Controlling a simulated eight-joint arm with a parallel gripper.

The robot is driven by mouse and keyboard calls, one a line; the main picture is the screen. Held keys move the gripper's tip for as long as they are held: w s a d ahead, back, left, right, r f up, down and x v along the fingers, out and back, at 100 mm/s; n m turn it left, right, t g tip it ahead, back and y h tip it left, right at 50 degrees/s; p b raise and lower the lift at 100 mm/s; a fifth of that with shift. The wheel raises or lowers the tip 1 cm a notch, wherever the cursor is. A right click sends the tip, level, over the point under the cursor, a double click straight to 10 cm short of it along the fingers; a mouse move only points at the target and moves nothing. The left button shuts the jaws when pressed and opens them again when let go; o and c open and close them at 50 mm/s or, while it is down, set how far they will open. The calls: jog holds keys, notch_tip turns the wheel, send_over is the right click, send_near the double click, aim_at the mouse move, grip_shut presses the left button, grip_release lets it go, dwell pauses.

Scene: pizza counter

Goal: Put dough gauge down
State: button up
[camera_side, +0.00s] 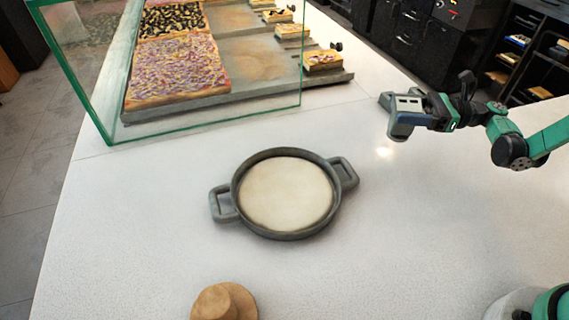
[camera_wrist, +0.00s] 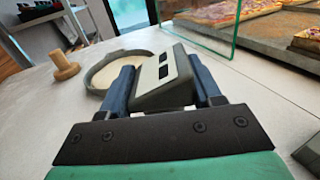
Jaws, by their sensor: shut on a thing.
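The dough gauge is a grey, boxy device with dark slots (camera_wrist: 167,82), held between the two blue fingers of my gripper (camera_wrist: 160,92) in the wrist view. In the side view the dough gauge (camera_side: 407,103) is at the right, at the end of my gripper (camera_side: 405,122). It appears close above the white counter (camera_side: 400,230); whether it touches the counter I cannot tell. The gripper is shut on it. The round grey pan (camera_side: 240,215) with two handles and pale dough (camera_side: 287,192) inside is left of the gripper, apart from it.
A wooden press (camera_side: 224,302) stands near the front edge of the side view. A glass guard (camera_side: 200,119) and trays of pizza (camera_side: 178,72) stand at the back left. Counter between the pan and my arm is clear.

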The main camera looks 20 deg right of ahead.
aim_at(400, 129)
jog(key=shift+f, duration=2.1)
jog(key=shift+f, duration=0.15)
jog(key=o, duration=1.1)
jog(key=shift+c, duration=0.2)
